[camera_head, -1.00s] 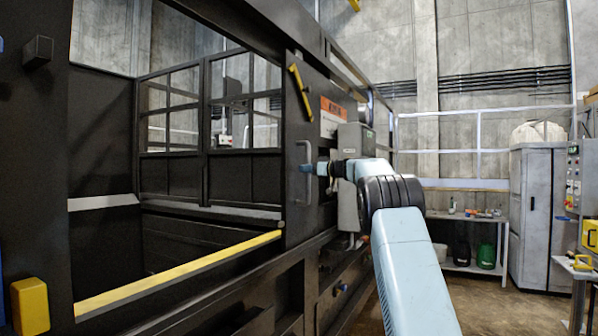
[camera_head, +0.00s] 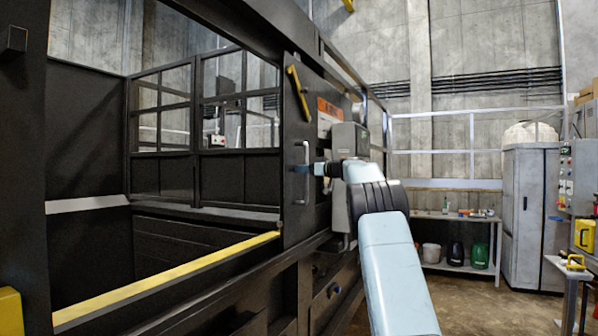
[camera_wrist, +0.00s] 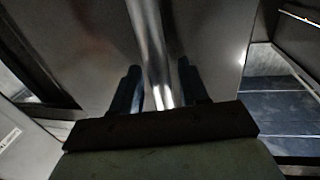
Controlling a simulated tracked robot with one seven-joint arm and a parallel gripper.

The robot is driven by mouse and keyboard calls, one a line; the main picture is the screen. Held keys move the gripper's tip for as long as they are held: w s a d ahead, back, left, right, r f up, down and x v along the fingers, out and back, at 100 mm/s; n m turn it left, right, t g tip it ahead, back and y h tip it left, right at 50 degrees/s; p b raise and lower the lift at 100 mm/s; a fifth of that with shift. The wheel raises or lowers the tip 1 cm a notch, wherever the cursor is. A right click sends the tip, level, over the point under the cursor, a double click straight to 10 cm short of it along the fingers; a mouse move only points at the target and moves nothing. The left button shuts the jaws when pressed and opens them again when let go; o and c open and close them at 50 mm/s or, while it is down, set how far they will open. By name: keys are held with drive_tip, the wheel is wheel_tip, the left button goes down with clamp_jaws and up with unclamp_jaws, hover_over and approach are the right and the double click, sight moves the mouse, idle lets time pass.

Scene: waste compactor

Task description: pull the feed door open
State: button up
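The feed door is a dark panel (camera_head: 297,215) at the right of a wide, open bay in the black machine. It carries a vertical metal bar handle (camera_head: 306,187), which also shows as a shiny bar in the wrist view (camera_wrist: 150,50). My gripper (camera_head: 308,168) is at the middle of the handle. The fingertips' far ends are hard to make out.
A yellow-topped sill (camera_head: 170,283) runs along the bay's lower edge. A grey box (camera_head: 350,140) sits on the machine beside my wrist. A shelf table (camera_head: 455,217), a grey cabinet (camera_head: 530,215) and a control panel stand at the right. The floor between is clear.

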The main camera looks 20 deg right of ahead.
drive_tip(key=shift+s+d, duration=0.1)
drive_tip(key=shift+d, duration=0.15)
drive_tip(key=v, duration=1.3)
drive_tip(key=shift+s, duration=0.2)
drive_tip(key=shift+d, duration=0.15)
